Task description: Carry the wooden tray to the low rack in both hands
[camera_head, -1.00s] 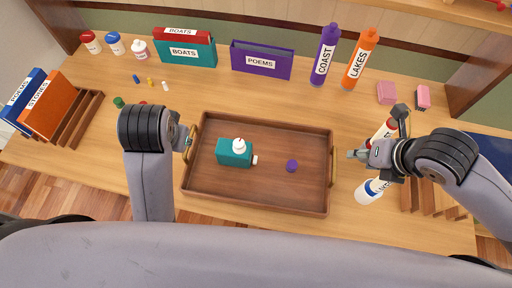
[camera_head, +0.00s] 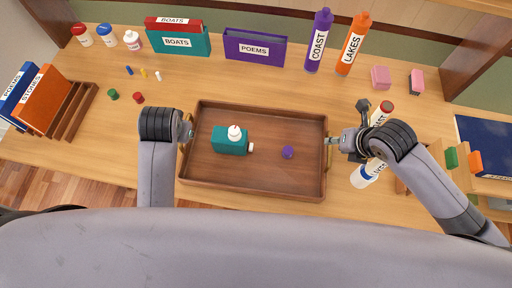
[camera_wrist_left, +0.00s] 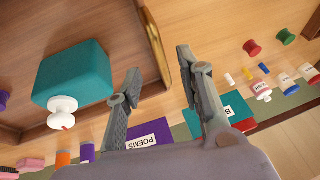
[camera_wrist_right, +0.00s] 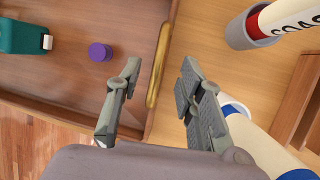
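The brown wooden tray (camera_head: 215,178) lies on the table with a brass handle at each short end. A teal block-like item with white parts (camera_head: 229,142) and a small purple cylinder (camera_head: 288,152) are inside it. My left gripper (camera_head: 189,133) is at the left handle; in the left wrist view its fingers (camera_wrist_left: 160,62) are open on either side of the brass handle (camera_wrist_left: 156,45). My right gripper (camera_head: 331,141) is at the right handle; in the right wrist view its open fingers (camera_wrist_right: 159,64) are on either side of the brass handle (camera_wrist_right: 157,75). Finger contact with either handle cannot be told.
A wooden rack with folders (camera_head: 65,110) stands at left. Small red (camera_head: 138,98) and green (camera_head: 112,94) spools lie behind left. Purple (camera_head: 319,40) and orange (camera_head: 353,45) bottles stand at the back.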

